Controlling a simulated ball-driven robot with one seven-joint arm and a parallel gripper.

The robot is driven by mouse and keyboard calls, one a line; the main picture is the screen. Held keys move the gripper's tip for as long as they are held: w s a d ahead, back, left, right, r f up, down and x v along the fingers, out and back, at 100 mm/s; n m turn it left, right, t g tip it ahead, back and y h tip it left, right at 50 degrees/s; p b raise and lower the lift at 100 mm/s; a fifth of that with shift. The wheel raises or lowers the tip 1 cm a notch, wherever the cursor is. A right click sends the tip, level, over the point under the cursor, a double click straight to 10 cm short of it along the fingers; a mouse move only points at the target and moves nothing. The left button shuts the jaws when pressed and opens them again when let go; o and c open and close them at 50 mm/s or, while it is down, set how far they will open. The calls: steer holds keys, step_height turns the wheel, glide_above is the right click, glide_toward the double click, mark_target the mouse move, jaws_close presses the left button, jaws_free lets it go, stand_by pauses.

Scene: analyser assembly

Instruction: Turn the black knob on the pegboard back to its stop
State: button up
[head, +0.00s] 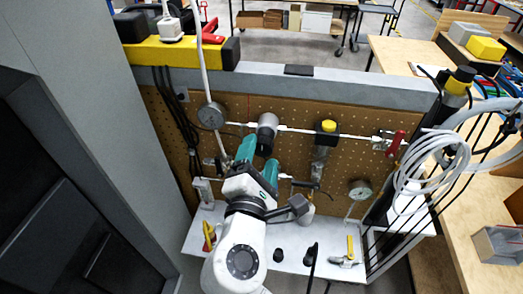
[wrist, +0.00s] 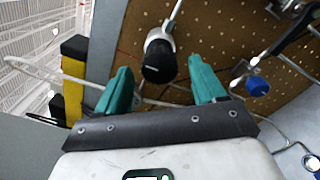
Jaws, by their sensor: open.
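The black knob (head: 264,147) sits at the lower end of a grey cylindrical fitting on the brown pegboard (head: 345,155). In the wrist view the knob (wrist: 158,62) points towards me, between and beyond my teal fingers. My gripper (head: 258,161) is open just below and in front of the knob in the head view. In the wrist view my gripper (wrist: 159,75) has one finger on each side of the knob, with gaps showing. I cannot tell how deep the fingertips reach, and no contact shows. The knob's turn position cannot be read.
A round gauge (head: 211,115) is left of the knob. A yellow-topped fitting (head: 327,128) and a red-handled valve (head: 391,142) are to the right, along a thin pipe. A second gauge (head: 360,189) is lower right. Coiled white hose (head: 425,165) hangs at the board's right side.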

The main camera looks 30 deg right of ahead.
steer(key=b+v, duration=0.1)
steer(key=v, duration=0.7)
steer(key=shift+b, duration=0.3)
steer(key=shift+w, duration=0.1)
stand_by(1.7)
